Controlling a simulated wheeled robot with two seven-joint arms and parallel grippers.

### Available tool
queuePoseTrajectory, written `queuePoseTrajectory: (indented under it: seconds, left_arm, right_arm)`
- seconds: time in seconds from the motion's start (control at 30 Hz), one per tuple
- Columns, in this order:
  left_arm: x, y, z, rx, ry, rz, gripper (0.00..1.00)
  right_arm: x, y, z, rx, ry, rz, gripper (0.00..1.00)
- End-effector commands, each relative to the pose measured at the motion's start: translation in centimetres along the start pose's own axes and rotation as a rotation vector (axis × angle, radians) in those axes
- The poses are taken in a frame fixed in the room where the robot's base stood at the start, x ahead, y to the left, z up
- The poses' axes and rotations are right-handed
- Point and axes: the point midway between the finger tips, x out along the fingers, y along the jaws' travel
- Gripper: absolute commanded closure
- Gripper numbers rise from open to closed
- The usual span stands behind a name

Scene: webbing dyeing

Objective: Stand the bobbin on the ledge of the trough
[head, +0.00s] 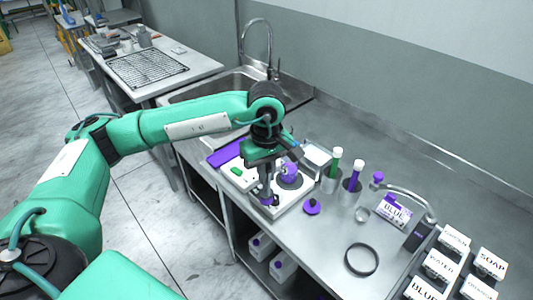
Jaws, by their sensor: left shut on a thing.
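My left gripper (266,193) points down over the front part of a white unit on the steel counter. It is shut on a small purple piece (271,201) that looks like the bobbin; the fingers hide most of it. The white unit (240,178), likely the trough, has a green part on its left. A larger purple piece (289,169) stands on its dark round area, just behind my gripper. I cannot tell whether the held piece touches the unit. My right gripper is not in view.
A purple round piece with a knob (311,207) lies just right of the unit. A sink (235,85) is behind.

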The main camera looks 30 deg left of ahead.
Motion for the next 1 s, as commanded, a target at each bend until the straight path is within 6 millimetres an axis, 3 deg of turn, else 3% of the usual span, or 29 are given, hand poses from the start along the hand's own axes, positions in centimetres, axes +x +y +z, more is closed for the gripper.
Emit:
queuePoseTrajectory:
  seconds: [0.17, 0.5, 0.7, 0.83, 1.0]
  left_arm:
    - [4.5, -1.3, 1.6, 0.18, -0.003, -0.006, 1.0]
    - [15.5, -4.0, 5.4, 0.645, -0.005, -0.005, 1.0]
    - [20.8, -5.2, 7.2, 0.869, -0.005, -0.004, 1.0]
    - [23.8, -6.0, 8.2, 0.997, -0.005, -0.004, 1.0]
    - [23.4, -5.5, 8.4, 0.997, -0.002, 0.005, 1.0]
  right_arm:
    - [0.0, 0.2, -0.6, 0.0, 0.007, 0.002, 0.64]
    - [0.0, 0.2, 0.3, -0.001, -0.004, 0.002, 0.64]
    - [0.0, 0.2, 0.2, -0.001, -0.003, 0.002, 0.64]
    - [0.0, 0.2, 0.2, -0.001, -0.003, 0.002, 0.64]
    - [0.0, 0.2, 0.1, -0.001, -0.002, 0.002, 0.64]
